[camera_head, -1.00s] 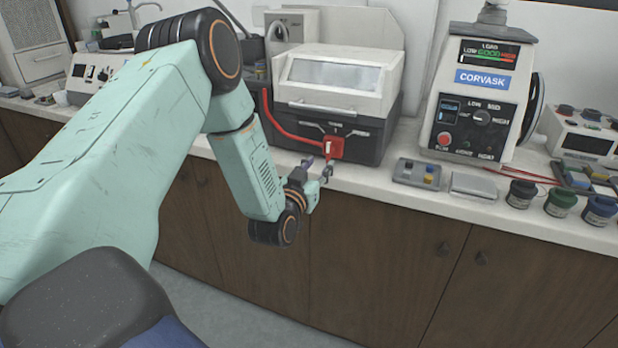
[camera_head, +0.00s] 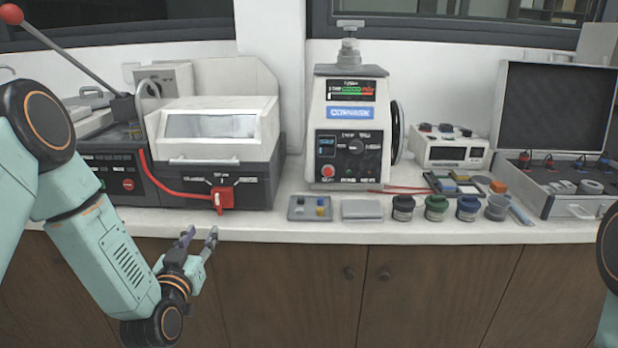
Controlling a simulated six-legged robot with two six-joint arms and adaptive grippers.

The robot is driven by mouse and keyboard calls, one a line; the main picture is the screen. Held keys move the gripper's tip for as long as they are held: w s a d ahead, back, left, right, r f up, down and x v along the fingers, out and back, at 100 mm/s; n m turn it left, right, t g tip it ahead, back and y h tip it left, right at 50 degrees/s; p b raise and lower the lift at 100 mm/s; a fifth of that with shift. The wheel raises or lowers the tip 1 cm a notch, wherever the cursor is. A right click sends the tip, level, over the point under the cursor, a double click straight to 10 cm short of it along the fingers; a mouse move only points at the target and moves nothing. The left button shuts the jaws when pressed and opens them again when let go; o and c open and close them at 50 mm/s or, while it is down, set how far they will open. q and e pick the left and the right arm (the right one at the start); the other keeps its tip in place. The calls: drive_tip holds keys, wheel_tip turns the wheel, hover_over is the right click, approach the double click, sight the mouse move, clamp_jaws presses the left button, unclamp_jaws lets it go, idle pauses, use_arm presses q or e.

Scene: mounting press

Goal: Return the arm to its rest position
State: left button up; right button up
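My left arm (camera_head: 105,255) comes in from the left, bent downward at the elbow. My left gripper (camera_head: 200,236) is in front of the counter's front edge, below the red switch (camera_head: 222,198) of the lidded machine. Its two fingers point up and stand apart, with nothing visible between them. Of my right arm (camera_head: 607,300) only a part shows at the right edge, and its gripper is out of view.
The lidded machine (camera_head: 215,135) has a red cable and a long lever. The CORVASK machine (camera_head: 348,130) stands mid-counter. Jars (camera_head: 436,207), a small tray (camera_head: 310,208) and an open case (camera_head: 553,120) stand along the counter (camera_head: 280,225). Cabinet doors are below.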

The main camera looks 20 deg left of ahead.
use_arm(q)
drive_tip(key=s+d+f+g+h, duration=0.2)
drive_tip(key=s+d+f+g, duration=0.35)
drive_tip(key=f, duration=0.25)
drive_tip(key=s+d+f+g+h, duration=0.2)
drive_tip(key=s+d+f+g, duration=0.3)
drive_tip(key=f, duration=0.4)
drive_tip(key=s+d+f+g, duration=0.1)
drive_tip(key=s+f+g, duration=0.1)
drive_tip(key=s, duration=0.6)
drive_tip(key=s+d+f+m+g, duration=0.1)
drive_tip(key=s+d+f+g, duration=0.1)
drive_tip(key=s, duration=0.7)
drive_tip(key=s+d+f+m+g, duration=0.1)
drive_tip(key=s+d+f+g, duration=0.1)
drive_tip(key=s, duration=0.6)
drive_tip(key=shift+s+f+g, duration=0.25)
drive_tip(key=shift+f+g, duration=0.25)
drive_tip(key=shift+g, duration=0.05)
